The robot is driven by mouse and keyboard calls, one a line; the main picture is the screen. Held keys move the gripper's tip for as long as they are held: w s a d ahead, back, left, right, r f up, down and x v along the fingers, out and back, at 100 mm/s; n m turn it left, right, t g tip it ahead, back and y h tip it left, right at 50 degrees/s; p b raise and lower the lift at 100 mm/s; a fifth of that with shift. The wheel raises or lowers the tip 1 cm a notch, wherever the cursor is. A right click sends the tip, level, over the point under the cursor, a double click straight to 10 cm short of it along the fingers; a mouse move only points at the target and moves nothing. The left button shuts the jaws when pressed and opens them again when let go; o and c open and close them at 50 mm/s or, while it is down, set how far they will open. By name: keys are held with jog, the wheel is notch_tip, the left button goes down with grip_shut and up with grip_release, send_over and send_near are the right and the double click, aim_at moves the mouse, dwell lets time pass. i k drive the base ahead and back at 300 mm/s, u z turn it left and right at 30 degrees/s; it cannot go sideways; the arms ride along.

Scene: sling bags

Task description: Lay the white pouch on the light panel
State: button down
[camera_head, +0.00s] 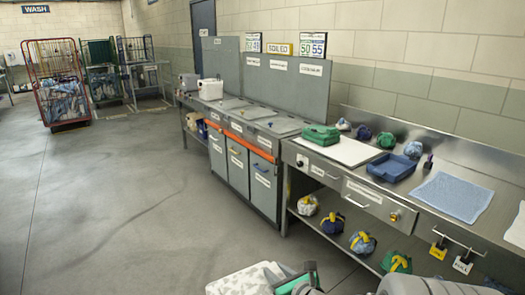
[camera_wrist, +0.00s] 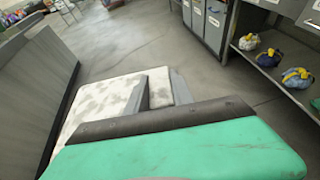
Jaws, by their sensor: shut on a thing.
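The white pouch (camera_head: 238,281), pale with grey smudges, shows at the bottom of the head view, clear of the counter. It also shows in the wrist view (camera_wrist: 98,108). My gripper (camera_wrist: 160,90) is shut on it; its grey fingers are at the pouch, and my green and dark housing hides the near part. The light panel (camera_head: 356,152) is a flat white surface on the steel counter, ahead and right of my gripper. A folded green bundle (camera_head: 320,135) lies at its left end; the rest looks bare.
A blue tray (camera_head: 392,167), several small coloured bundles and a light-blue cloth (camera_head: 445,196) lie on the counter. Bundles with yellow ties fill the lower shelf. Grey bins (camera_head: 240,170) stand left of the counter. Wheeled cages (camera_head: 58,85) stand far back. The floor between is clear.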

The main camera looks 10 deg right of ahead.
aim_at(348, 151)
jog(key=u, duration=0.6)
jog(key=i, duration=2.7)
jog(key=z, duration=1.45)
jog(key=i, duration=0.75)
jog(key=z, duration=0.8)
